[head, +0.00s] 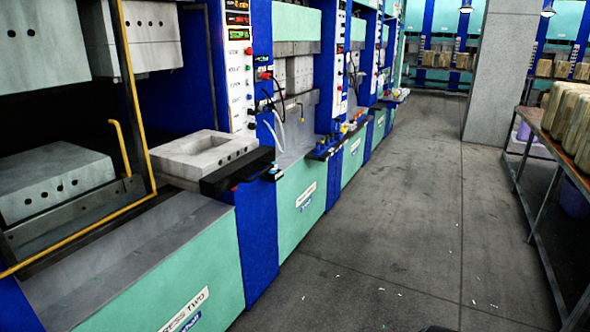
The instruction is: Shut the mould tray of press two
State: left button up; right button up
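Farther left, behind a yellow rail (132,95), a grey block (52,182) with holes lies low in a dark bay, below a raised upper block (40,42). I cannot tell for certain which of these belongs to press two. Neither of my grippers is in view.
A blue column with a control panel (238,70) stands right of the tray. More presses line the left side going back. The grey floor aisle (390,200) is open. A rack with beige blocks (568,120) stands right, near a concrete pillar (503,75).

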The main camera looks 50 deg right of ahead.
aim_at(208, 163)
jog(key=z, duration=1.3)
